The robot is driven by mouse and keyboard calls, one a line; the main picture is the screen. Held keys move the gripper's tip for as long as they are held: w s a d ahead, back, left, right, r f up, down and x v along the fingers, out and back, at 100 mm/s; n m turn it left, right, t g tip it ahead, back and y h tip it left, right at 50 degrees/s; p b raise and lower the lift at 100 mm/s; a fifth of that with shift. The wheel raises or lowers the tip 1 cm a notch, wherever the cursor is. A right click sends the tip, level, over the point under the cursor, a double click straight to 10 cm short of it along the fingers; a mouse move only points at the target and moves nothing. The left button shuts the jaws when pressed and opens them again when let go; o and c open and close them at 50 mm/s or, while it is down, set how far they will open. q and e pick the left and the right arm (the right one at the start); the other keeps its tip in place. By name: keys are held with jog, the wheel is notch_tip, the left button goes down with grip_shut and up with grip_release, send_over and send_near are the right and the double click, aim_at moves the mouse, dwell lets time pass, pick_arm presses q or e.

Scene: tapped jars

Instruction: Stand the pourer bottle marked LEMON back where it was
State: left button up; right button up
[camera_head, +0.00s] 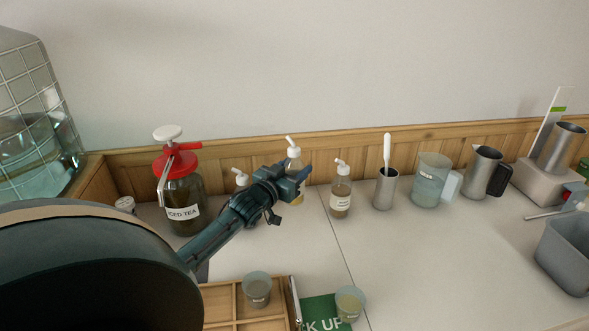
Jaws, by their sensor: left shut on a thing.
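My left gripper (299,177) reaches in from the left and is shut on a pourer bottle (294,160) with a white pump-like spout and some yellowish liquid low down. The gripper covers the bottle's middle, so its label is hidden and I cannot tell whether it stands on the counter or is just above it. Another pourer bottle (341,193) with brownish liquid stands upright to the right; its label is too small to read. A third white spout (241,178) shows to the left, its bottle mostly hidden behind my arm. My right gripper is out of view.
An ICED TEA jar (184,200) with a red tap top stands at left. A steel cup (385,188), a clear jug (430,180) and a steel pitcher (482,173) line the back right. A wooden tray (232,294) and glasses are in front. The mid-right counter (430,260) is clear.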

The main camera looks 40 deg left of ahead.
pick_arm(q)
jog(key=shift+f+b, duration=0.6)
jog(key=shift+f, duration=0.25)
notch_tip(320, 180, down, 2)
jog(key=shift+f+b, duration=0.25)
jog(key=shift+b, duration=0.6)
jog(key=shift+f+b, duration=0.45)
jog(key=shift+f, duration=0.3)
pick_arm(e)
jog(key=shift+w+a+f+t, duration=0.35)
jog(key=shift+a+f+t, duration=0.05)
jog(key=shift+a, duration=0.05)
pick_arm(q)
jog(key=shift+p, duration=0.3)
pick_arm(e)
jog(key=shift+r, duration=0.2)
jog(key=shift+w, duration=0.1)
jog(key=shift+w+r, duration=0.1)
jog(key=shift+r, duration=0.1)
